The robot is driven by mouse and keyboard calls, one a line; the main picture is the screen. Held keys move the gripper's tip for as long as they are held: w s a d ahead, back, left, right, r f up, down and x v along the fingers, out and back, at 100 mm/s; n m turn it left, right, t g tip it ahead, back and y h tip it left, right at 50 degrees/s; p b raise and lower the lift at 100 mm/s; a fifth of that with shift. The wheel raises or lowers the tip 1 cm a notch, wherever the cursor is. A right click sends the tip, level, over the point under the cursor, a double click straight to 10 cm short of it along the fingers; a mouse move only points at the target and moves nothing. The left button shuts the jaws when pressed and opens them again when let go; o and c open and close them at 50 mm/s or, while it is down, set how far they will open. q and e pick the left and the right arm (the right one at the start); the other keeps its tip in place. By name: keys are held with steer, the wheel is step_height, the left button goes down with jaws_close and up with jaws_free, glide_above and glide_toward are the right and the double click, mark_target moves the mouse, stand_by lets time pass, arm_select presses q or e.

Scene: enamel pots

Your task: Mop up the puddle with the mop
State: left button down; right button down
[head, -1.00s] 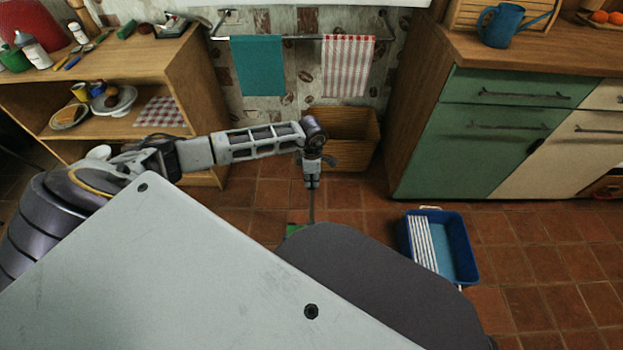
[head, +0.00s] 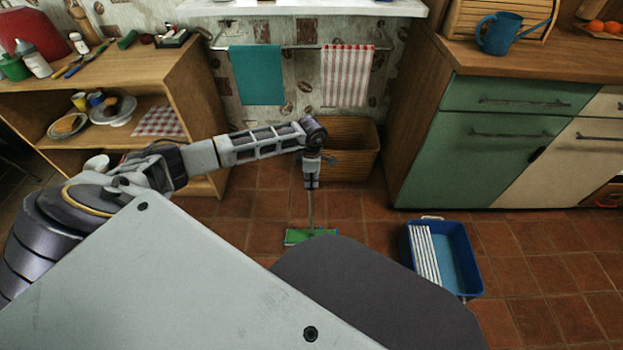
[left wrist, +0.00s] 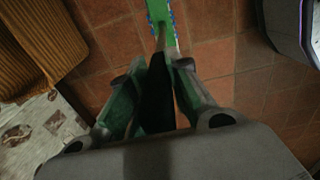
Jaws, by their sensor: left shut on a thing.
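The mop has a thin handle (head: 311,212) and a flat green head (head: 297,237) down at the tiled floor, in front of the wicker basket. My left gripper (head: 312,182) is shut on the mop's handle, which hangs nearly upright below it. In the left wrist view, the fingers (left wrist: 157,85) close around the dark handle, and the green head (left wrist: 164,22) with a blue fringe shows beyond them. I see no clear puddle in either view. My own body hides the floor just this side of the mop head. My right gripper is not in view.
A blue tray (head: 461,262) with a white ribbed part stands on the floor to the right. The wicker basket (head: 352,150) is by the wall, between a wooden shelf (head: 190,85) and a green cabinet (head: 480,165). Tiled floor between mop and tray is open.

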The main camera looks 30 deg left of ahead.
arm_select(q)
steer(key=shift+r+p, duration=1.3)
steer(key=shift+r, duration=0.6)
steer(key=shift+w, duration=0.1)
